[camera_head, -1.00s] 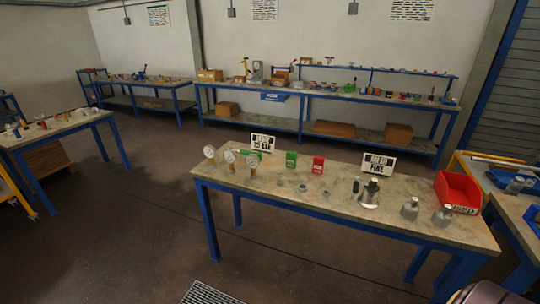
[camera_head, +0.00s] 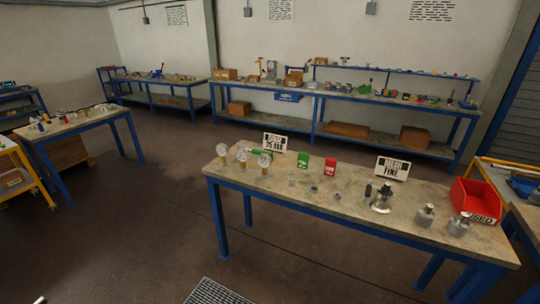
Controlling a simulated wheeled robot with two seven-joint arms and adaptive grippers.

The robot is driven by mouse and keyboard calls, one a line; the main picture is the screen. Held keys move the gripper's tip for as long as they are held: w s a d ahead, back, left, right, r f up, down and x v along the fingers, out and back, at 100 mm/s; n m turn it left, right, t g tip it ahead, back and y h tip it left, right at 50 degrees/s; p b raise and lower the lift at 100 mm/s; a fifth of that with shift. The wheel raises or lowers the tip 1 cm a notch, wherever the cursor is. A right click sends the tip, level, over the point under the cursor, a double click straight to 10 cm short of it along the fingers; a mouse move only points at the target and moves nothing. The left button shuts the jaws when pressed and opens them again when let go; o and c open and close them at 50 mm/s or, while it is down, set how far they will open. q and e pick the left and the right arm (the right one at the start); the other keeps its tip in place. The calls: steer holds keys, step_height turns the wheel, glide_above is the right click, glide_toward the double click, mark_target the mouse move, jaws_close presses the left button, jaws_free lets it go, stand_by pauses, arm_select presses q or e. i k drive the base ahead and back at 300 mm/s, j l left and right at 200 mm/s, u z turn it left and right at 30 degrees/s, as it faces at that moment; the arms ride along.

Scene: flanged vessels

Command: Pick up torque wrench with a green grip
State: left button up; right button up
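A slim green thing (camera_head: 261,152) lies on the near table, just behind the pressure gauges and in front of the left sign. It may be the green grip of the torque wrench; it is too small to tell, and the gauges partly hide what is around it.
Another table (camera_head: 75,124) stands left. The floor (camera_head: 150,215) between them is open.

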mark_target(254, 151)
steer(key=i+j, duration=0.3)
steer(key=i+j+z, duration=0.15)
steer(key=i+j, duration=0.4)
steer(key=j, duration=0.2)
steer(key=i+j+z, duration=0.15)
steer(key=i+j, duration=0.4)
steer(key=j, duration=0.2)
steer(key=i+j+z, duration=0.1)
steer(key=i+j, duration=0.15)
steer(key=j, duration=0.15)
steer(key=i+j+z, duration=0.1)
steer(key=i+j, duration=0.15)
steer(key=j, duration=0.15)
steer(key=i+j, duration=0.2)
steer(key=j, duration=0.25)
steer(key=l+z, duration=0.05)
